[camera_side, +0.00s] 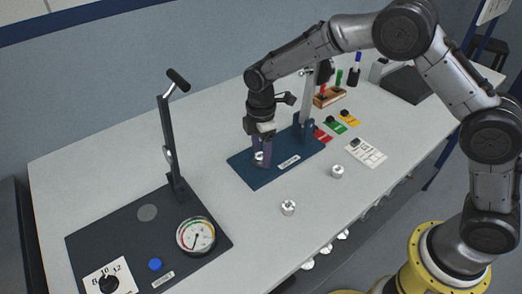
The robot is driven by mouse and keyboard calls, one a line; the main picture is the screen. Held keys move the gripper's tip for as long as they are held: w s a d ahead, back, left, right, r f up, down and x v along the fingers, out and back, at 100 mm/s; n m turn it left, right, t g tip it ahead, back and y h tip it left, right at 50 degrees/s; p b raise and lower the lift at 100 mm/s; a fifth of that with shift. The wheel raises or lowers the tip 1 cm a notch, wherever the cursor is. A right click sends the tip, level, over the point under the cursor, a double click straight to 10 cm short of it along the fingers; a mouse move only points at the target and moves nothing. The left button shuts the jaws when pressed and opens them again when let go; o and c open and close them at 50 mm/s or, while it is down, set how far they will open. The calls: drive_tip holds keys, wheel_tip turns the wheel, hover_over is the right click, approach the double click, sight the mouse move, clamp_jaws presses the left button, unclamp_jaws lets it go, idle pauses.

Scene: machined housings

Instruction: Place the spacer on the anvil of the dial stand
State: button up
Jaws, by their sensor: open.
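My gripper (262,157) points down over the left part of a dark blue base plate (245,178). A light column (306,98) rises from a blue block on the plate's right part; I take this to be the dial stand. A small shiny metal piece (259,156), probably the spacer, shows at my fingertips, partly covered by them. The jaws are open around or beside it. I cannot see the anvil under the gripper, nor whether the piece touches it. Two similar silver pieces stand on the table, one in front (289,208) and one to the right (337,172).
The front middle table is mostly clear.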

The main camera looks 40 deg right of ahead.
sight(261, 155)
wheel_tip(261, 155, up, 12)
drive_tip(key=shift+r, duration=0.2)
idle(0.4)
drive_tip(key=s+d+r+m+t, duration=0.3)
drive_tip(key=s+d+r+m, duration=0.45)
drive_tip(key=s+r, duration=0.4)
drive_tip(key=s+d+f+m+t, duration=0.1)
drive_tip(key=s+d+m, duration=0.1)
drive_tip(key=s, duration=0.4)
drive_tip(key=s+d+f+m, duration=0.2)
drive_tip(key=s+m, duration=0.1)
drive_tip(key=s, duration=0.3)
drive_tip(key=s+d+f+m+t, duration=0.1)
drive_tip(key=s+d+m, duration=0.1)
drive_tip(key=s, duration=0.5)
drive_tip(key=shift+d+f+m+t, duration=0.15)
drive_tip(key=shift+f+m+t, duration=0.2)
drive_tip(key=shift+m, duration=0.3)
